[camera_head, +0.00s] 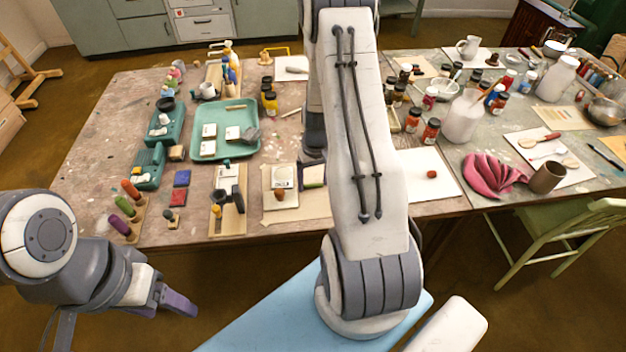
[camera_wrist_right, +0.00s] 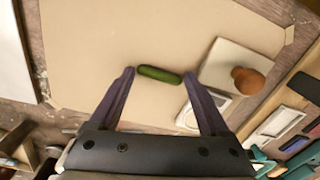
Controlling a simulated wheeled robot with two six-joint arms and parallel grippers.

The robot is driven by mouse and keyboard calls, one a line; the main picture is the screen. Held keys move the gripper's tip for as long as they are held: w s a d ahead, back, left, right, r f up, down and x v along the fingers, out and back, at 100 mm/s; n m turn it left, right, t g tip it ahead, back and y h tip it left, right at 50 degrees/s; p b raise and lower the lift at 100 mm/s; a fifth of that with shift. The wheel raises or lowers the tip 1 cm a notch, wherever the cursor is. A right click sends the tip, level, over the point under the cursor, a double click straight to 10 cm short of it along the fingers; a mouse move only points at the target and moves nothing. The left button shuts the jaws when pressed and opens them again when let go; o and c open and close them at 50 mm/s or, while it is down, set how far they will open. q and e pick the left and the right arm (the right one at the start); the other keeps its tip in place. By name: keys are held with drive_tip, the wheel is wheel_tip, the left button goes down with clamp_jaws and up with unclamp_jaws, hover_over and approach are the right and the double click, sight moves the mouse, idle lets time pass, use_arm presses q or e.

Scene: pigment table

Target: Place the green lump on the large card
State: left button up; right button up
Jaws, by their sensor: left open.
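The green lump (camera_wrist_right: 160,74) is a dark green, elongated piece. In the right wrist view it spans the gap between the tips of my right gripper (camera_wrist_right: 159,76), which is shut on it end to end. The large card (camera_wrist_right: 110,35) is a plain tan sheet beneath the lump; whether the lump touches it is unclear. The card (camera_head: 300,212) also shows at the table's front in the head view, partly behind my right arm, which hides the right gripper and the lump there. My left gripper (camera_head: 172,302) is open and empty, in front of the table's left edge.
A white sheet (camera_head: 425,160) lies right.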

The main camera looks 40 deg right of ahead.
sight(315, 184)
wheel_tip(315, 184, up, 13)
drive_tip(key=a+r+n, duration=0.2)
drive_tip(key=a+r, duration=0.1)
drive_tip(key=a, duration=0.4)
drive_tip(key=s+a+r+n, duration=0.2)
drive_tip(key=a+r+n, duration=0.1)
drive_tip(key=a, duration=0.9)
drive_tip(key=s+a+r+n, duration=0.4)
drive_tip(key=s+a, duration=0.8)
drive_tip(key=s, duration=0.4)
drive_tip(key=shift+s+a+n, duration=0.3)
drive_tip(key=shift+n, duration=0.6)
drive_tip(key=shift+r, duration=0.1)
